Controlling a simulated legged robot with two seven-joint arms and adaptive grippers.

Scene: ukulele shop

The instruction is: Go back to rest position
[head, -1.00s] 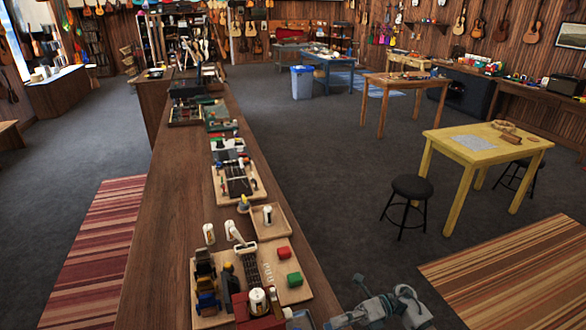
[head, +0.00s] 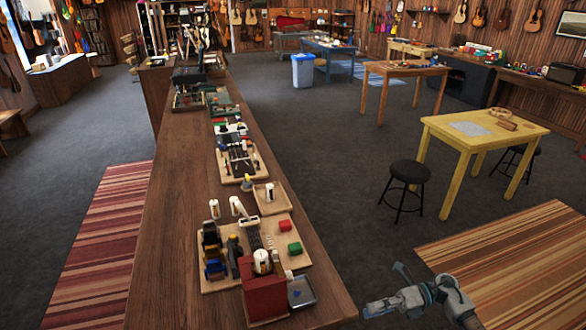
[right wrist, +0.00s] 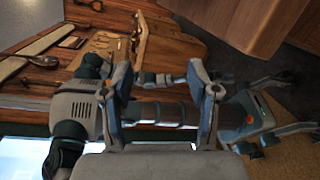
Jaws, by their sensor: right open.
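My right gripper (head: 378,307) is low in the head view, right of the long wooden counter's near end, over the dark floor. It looks empty. In the right wrist view its two fingers (right wrist: 160,78) stand apart with a wide gap between them. Grey arm parts show behind the fingers in that view. My left gripper does not show in the head view.
The long counter (head: 180,220) holds a wooden board with tools, a red box (head: 263,290) and a small tray (head: 302,292) near its close end. A black stool (head: 410,172) and yellow table (head: 485,132) stand right. Open floor lies between.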

